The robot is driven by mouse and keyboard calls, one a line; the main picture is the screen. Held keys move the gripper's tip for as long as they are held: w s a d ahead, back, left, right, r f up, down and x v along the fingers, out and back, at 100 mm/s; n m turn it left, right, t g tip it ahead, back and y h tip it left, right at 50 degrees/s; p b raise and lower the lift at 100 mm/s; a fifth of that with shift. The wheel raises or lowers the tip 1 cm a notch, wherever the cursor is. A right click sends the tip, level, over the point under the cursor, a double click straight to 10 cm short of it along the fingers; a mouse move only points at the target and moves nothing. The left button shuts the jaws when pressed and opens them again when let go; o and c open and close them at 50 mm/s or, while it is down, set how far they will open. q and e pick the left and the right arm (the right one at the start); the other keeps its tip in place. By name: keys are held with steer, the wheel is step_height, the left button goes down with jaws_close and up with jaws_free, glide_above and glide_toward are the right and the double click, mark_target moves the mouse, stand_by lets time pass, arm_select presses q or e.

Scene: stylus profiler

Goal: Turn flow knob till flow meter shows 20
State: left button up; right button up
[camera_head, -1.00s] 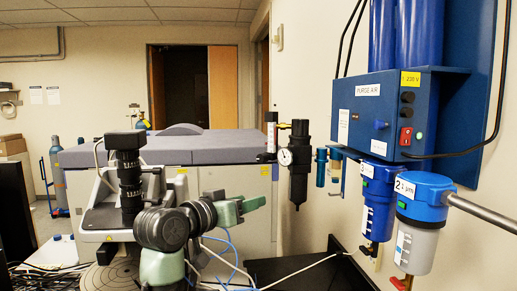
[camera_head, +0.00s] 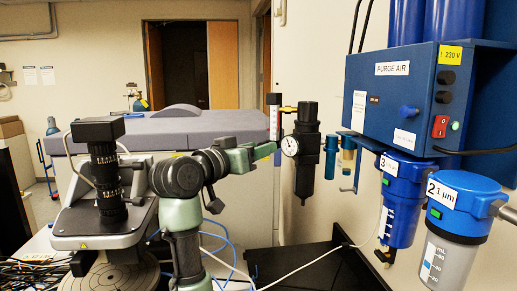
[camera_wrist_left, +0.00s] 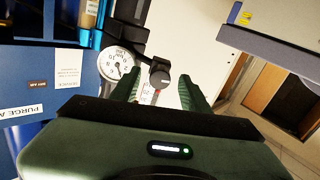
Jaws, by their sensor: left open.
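The flow meter (camera_head: 273,118) is a slim clear upright tube with a dark top, mounted left of the black filter regulator. Its reading is too small to tell. In the left wrist view the flow meter (camera_wrist_left: 148,96) shows in part, with red marks, beyond my gripper body. A round black knob (camera_wrist_left: 160,76) sits at its end, between my left fingertips with gaps on both sides. My left gripper (camera_head: 266,150) is open at the lower end of the flow meter and hides the knob in the head view. It also shows in the left wrist view (camera_wrist_left: 159,78). My right gripper is out of view.
A round pressure gauge (camera_head: 290,146) is close right of my left gripper, on the black filter regulator (camera_head: 306,155). The blue purge air box (camera_head: 400,100) and filter housings (camera_head: 455,225) fill the right. A microscope (camera_head: 104,185) stands at the left.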

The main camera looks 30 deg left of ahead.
arm_select(q)
steer(key=shift+w, duration=0.25)
steer(key=shift+s+r, duration=0.1)
steer(key=shift+s, duration=0.1)
steer(key=shift+c, duration=0.4)
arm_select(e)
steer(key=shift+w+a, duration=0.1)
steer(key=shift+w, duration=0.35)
arm_select(q)
jaws_close()
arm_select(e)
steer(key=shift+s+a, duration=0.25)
arm_select(q)
steer(key=shift+n, duration=0.4)
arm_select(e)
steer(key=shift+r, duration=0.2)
arm_select(q)
steer(key=shift+n+p, duration=0.85)
steer(key=shift+n, duration=1.55)
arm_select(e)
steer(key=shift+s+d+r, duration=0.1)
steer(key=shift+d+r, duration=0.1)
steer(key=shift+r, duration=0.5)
